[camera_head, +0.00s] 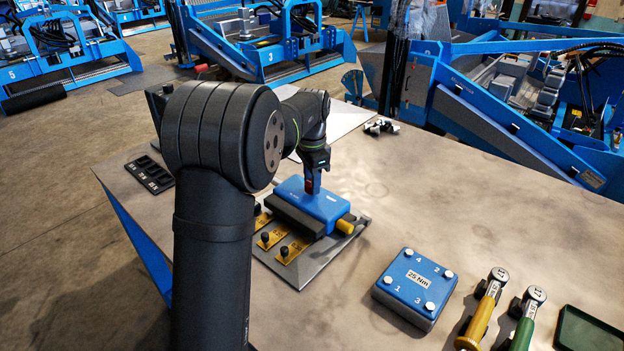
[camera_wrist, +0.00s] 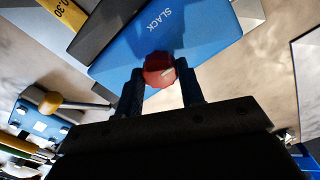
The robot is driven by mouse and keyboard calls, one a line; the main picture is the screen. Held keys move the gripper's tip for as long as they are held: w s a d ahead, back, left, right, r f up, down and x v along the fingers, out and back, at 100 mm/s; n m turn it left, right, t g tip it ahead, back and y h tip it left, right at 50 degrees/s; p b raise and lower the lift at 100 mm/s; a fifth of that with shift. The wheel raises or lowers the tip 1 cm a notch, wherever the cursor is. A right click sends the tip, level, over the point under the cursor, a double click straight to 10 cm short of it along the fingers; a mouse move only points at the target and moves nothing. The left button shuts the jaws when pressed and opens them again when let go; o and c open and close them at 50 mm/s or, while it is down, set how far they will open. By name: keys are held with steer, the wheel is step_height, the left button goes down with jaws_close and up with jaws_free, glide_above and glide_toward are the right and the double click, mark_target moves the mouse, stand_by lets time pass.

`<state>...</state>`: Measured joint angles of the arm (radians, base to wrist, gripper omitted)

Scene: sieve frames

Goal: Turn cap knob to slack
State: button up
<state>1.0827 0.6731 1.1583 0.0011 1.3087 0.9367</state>
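The red cap knob (camera_wrist: 158,68) sits at the edge of the blue cap (camera_wrist: 190,38) in the wrist view. A pale mark shows on the knob's right side, and the word SLACK is printed on the cap above it. My gripper (camera_wrist: 160,75) has one finger on each side of the knob, and both appear to touch it. In the head view, my gripper (camera_head: 312,188) comes down on the blue cap (camera_head: 325,204), with a bit of red at its tip. The fingers hide part of the knob there.
Yellow tags (camera_head: 272,236) with black knobs and a yellow-ended handle (camera_head: 345,226) stand close to the cap. A blue 25 Nm block (camera_head: 413,288) and two torque tools (camera_head: 482,310) lie to the right. A black tray (camera_head: 149,172) is at the left.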

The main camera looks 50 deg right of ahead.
steer(key=c, duration=0.4)
steer(key=n, duration=0.3)
steer(key=shift+n, duration=0.4)
steer(key=n, duration=0.3)
steer(key=shift+n, duration=0.3)
steer(key=n, duration=0.4)
steer(key=shift+n, duration=0.3)
steer(key=n, duration=0.4)
steer(key=shift+n, duration=0.4)
